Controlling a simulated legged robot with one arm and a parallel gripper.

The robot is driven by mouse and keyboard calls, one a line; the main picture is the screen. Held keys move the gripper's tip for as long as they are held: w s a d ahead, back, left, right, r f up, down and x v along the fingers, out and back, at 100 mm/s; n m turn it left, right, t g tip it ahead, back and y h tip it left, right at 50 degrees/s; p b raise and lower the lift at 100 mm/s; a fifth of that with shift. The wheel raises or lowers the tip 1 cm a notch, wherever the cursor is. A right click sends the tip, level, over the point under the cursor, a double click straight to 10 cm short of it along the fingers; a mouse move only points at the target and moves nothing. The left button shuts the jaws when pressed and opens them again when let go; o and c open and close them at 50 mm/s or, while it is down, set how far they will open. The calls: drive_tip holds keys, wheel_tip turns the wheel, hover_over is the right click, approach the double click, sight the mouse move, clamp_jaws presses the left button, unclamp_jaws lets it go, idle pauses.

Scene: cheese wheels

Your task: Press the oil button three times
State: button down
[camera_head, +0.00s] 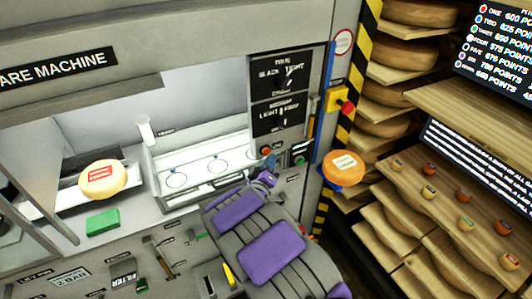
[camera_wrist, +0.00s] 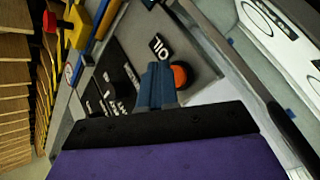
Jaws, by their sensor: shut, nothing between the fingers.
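The oil button is a round orange-red button (camera_wrist: 180,77) on a grey panel beside a black label (camera_wrist: 158,47) reading "OIL" in the wrist view. In the head view an orange-red button (camera_head: 266,151) shows below the black dial panels, just beyond the end of my arm. My gripper (camera_wrist: 157,74) has blue fingers that are shut and empty. The fingertips lie right beside the button in the wrist view and overlap its edge. I cannot tell whether they touch it or whether it is pressed in.
A green button (camera_head: 300,161) sits right of the orange-red one. A yellow box with a red button (camera_head: 347,106) is on the striped post. A cheese wheel (camera_head: 102,178) lies inside the machine, left of a tray (camera_head: 205,140). Wooden shelves (camera_head: 408,72) stand right.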

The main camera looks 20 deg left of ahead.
drive_tip(key=shift+w+a+r+p, duration=0.15)
drive_tip(key=shift+w+a+p, duration=0.4)
drive_tip(key=shift+p, duration=0.4)
idle(1.0)
drive_tip(key=shift+s, duration=0.1)
drive_tip(key=shift+s+d, duration=0.5)
drive_tip(key=shift+d, duration=0.1)
drive_tip(key=s+d, duration=0.1)
drive_tip(key=d, duration=0.1)
drive_tip(key=s+d, duration=0.2)
drive_tip(key=shift+s, duration=0.1)
idle(0.6)
idle(0.7)
